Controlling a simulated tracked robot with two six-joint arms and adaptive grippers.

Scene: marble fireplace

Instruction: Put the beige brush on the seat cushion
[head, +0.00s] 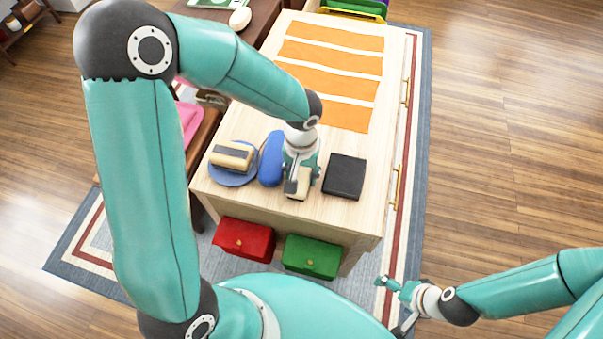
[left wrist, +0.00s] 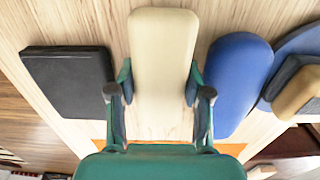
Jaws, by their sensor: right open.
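The beige brush (head: 298,187) lies near the front of the wooden table, partly hidden under my left gripper (head: 300,180). In the left wrist view the brush (left wrist: 163,60) is a long rounded beige piece between the two fingers of my left gripper (left wrist: 160,85). The fingers are at or very close to its sides; I cannot tell whether they press on it. A pink seat cushion (head: 190,122) shows left of the table, partly hidden by my left arm. My right gripper (head: 390,306) is open and empty, low beside the table's front right.
A blue rounded piece (head: 271,160) lies left of the brush, and a black box (head: 344,177) right of it. A blue plate (head: 223,179) holds a beige-and-grey block (head: 231,156). Orange strips (head: 325,85) cover the back.

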